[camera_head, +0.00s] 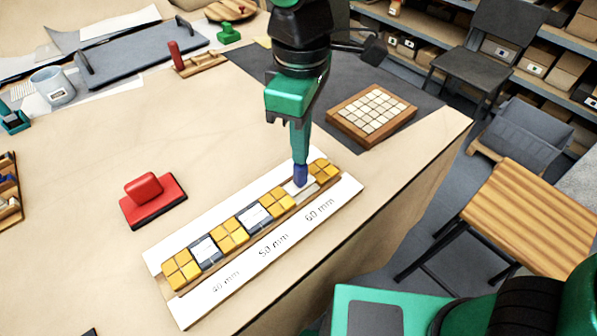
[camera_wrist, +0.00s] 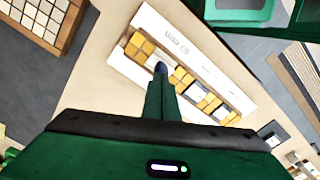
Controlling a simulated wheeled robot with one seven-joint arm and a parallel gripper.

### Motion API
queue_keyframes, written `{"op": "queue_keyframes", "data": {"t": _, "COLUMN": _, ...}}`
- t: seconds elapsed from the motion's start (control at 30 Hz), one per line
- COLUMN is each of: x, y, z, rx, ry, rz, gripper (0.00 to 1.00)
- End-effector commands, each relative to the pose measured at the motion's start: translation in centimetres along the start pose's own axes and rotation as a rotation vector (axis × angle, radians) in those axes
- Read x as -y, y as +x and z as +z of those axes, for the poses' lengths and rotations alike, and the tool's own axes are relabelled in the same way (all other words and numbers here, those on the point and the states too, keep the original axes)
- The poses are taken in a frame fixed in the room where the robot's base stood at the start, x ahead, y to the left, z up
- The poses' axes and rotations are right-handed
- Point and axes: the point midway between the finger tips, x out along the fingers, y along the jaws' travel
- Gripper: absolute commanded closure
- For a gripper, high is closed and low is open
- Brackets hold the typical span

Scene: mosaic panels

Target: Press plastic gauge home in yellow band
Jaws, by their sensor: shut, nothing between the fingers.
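The yellow band is a row of yellow tile blocks (camera_head: 229,236) on a white board (camera_head: 206,300) marked 40 mm, 50 mm and 60 mm. Dark-edged pieces with pale tops (camera_head: 253,216) sit in the gaps by 40 mm and 50 mm. The gap by 60 mm shows a pale surface (camera_head: 307,194); I cannot tell whether it is a plastic gauge or bare board. My gripper (camera_head: 300,176) is shut and empty, its blue tip pointing down at that gap. Contact is unclear. In the wrist view the tip (camera_wrist: 161,69) covers part of the gap.
A red-handled block (camera_head: 152,198) stands left of the board. A wooden tray of pale tiles (camera_head: 371,114) lies on a dark mat at the back right. The table's right edge is close to the board. The wood to the left is mostly clear.

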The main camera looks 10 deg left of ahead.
Motion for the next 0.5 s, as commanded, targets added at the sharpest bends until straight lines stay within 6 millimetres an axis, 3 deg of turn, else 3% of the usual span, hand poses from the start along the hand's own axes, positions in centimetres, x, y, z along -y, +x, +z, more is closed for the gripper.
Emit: {"op": "queue_keyframes", "data": {"t": 0.5, "x": 0.01, "y": 0.70, "z": 0.04, "rx": 0.001, "ry": 0.000, "rz": -0.001, "gripper": 1.00}}
